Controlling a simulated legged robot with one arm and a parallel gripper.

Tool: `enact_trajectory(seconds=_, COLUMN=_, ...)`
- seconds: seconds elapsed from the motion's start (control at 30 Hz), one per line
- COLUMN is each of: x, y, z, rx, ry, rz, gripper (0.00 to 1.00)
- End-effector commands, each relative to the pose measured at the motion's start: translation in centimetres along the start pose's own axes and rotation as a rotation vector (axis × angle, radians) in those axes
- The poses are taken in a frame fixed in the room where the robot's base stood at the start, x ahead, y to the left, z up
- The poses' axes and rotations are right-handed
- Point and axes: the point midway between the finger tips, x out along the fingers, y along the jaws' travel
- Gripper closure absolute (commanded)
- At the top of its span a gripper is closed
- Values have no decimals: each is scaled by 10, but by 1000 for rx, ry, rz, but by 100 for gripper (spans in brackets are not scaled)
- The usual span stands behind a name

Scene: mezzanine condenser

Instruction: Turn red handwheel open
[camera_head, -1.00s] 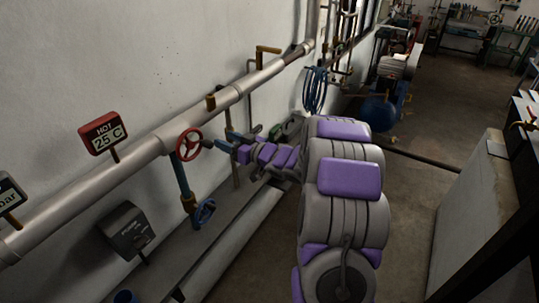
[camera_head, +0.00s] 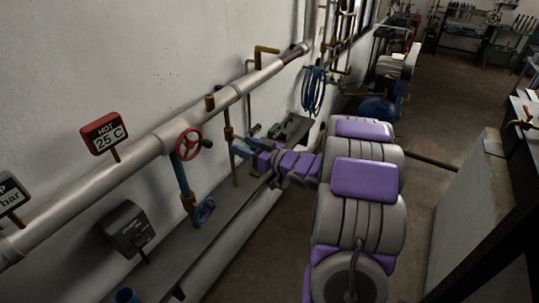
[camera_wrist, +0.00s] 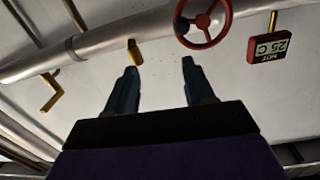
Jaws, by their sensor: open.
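The red handwheel (camera_head: 189,144) is mounted on the large pale pipe along the left wall, above a blue vertical pipe. It also shows at the top of the wrist view (camera_wrist: 203,20), beyond and slightly right of the middle between my fingers. My gripper (camera_wrist: 156,80) is open and empty, with its two blue fingers apart and not touching the wheel. In the head view my gripper (camera_head: 240,149) is to the right of the red handwheel, with a gap between them.
A blue handwheel (camera_head: 204,211) sits lower on the blue pipe. A red "HOT 25 C" display (camera_head: 103,133) stands left of the red wheel. Yellow handles (camera_head: 266,50) stick out along the pipe. A dark box (camera_head: 127,229) is on the wall below.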

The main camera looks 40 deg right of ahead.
Motion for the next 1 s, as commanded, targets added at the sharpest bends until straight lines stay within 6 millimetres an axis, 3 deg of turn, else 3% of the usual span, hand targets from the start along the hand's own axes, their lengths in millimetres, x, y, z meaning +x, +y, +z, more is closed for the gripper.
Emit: enact_trajectory(seconds=1.0, x=-65, y=4, z=1, rx=1, ry=-2, rz=1, gripper=47)
